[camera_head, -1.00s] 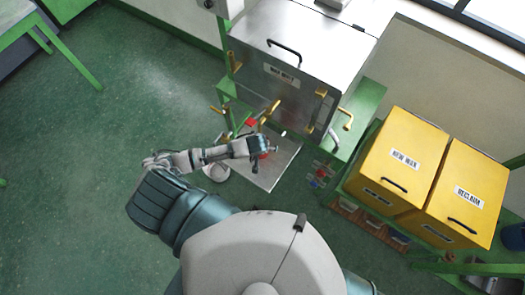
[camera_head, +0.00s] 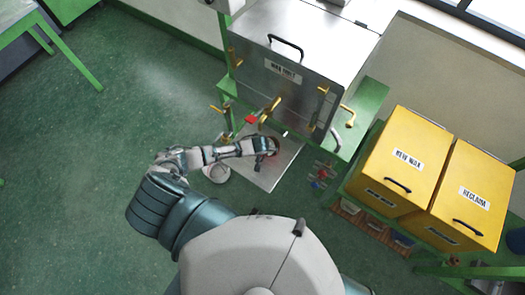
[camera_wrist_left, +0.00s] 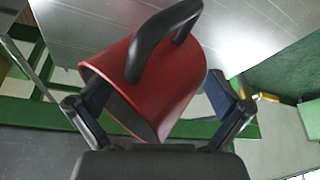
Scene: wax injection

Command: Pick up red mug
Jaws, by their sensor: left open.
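The red mug (camera_wrist_left: 155,75) with a black handle (camera_wrist_left: 160,42) fills the middle of the left wrist view. It appears tilted, with its open rim toward the lower left. My left gripper (camera_wrist_left: 158,108) is open, with one finger on each side of the mug. I cannot tell whether either finger touches it. In the head view my left gripper (camera_head: 272,146) is over the metal plate in front of the steel wax machine (camera_head: 290,60). The mug is mostly hidden there by the gripper. My right gripper is not in view.
The metal plate (camera_head: 262,176) lies below the machine's brass-coloured handles. A white round container (camera_head: 216,173) is under my left forearm. Two yellow bins (camera_head: 400,155) stand at the right on a green frame. The green floor at the left is open.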

